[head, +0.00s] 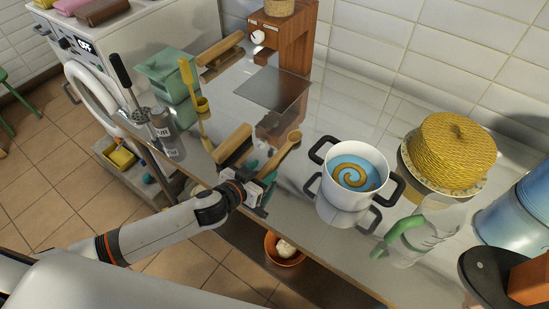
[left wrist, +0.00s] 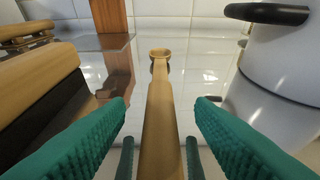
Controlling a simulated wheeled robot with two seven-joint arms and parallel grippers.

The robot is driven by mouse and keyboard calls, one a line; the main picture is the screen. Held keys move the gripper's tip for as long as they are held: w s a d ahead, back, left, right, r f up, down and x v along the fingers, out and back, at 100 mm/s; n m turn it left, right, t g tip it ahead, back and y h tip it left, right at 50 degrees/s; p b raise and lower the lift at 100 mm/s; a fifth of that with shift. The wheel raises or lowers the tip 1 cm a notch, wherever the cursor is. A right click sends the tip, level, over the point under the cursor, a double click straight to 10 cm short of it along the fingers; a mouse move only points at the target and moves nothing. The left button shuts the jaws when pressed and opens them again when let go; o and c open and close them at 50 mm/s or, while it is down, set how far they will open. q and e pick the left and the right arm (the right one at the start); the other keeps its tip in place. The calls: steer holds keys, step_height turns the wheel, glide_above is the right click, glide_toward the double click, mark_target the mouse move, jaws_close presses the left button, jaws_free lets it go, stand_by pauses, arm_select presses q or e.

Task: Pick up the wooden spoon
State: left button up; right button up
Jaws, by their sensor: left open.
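The wooden spoon (head: 280,154) is on the shiny metal counter, left of the white pot. In the left wrist view the spoon (left wrist: 160,100) runs lengthwise away from me, its small round end (left wrist: 160,53) farthest. My left gripper (head: 264,186) is at the near end of the spoon, close to the counter's front edge. In the left wrist view its teal fingers (left wrist: 160,108) are open, one on each side of the handle, with gaps on both sides. The near end of the handle runs out of that view. My right gripper is not in view.
The white pot (head: 342,193) with blue contents and black handles stands close on the right. A wooden-backed brush or block (head: 234,145) lies close on the left. A woven yellow dome (head: 450,150) and a clear jug (head: 425,232) stand farther right.

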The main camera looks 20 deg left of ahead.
mark_target(278, 157)
arm_select(q)
steer(key=shift+x, duration=1.15)
jaws_close()
